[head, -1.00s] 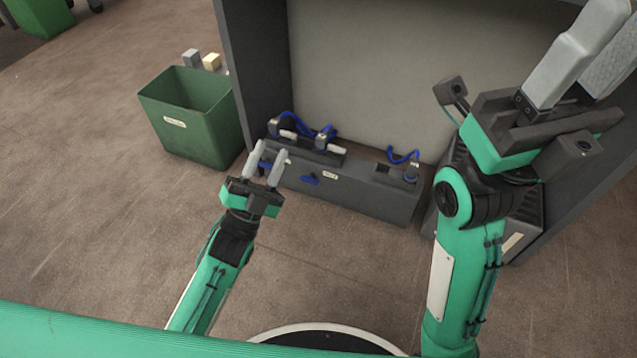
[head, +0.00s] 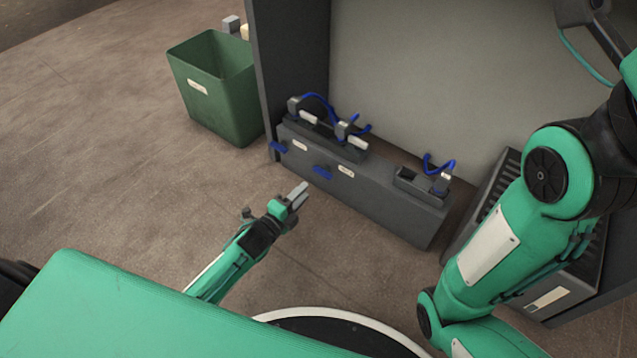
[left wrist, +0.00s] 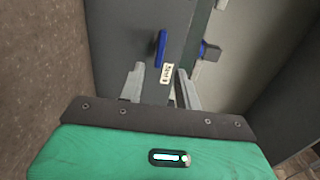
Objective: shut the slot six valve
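A low grey manifold box (head: 385,205) on the floor carries two blue valve handles on its front, a left one (head: 278,147) and a right one (head: 322,172). Each has a white label beside it, left (head: 300,145) and right (head: 346,170); I cannot read them. My left gripper (head: 300,190) is empty, below and in front of the right handle, apart from the box. The left wrist view shows its two fingers spread (left wrist: 160,85), with a blue handle (left wrist: 161,48) and a label (left wrist: 167,73) beyond them.
Blue hoses (head: 322,105) and connectors stand on top of the box. A green bin (head: 215,90) is at the left, beside a grey cabinet wall (head: 290,60). A dark slatted unit (head: 495,200) stands at right. Floor in front of the box is clear.

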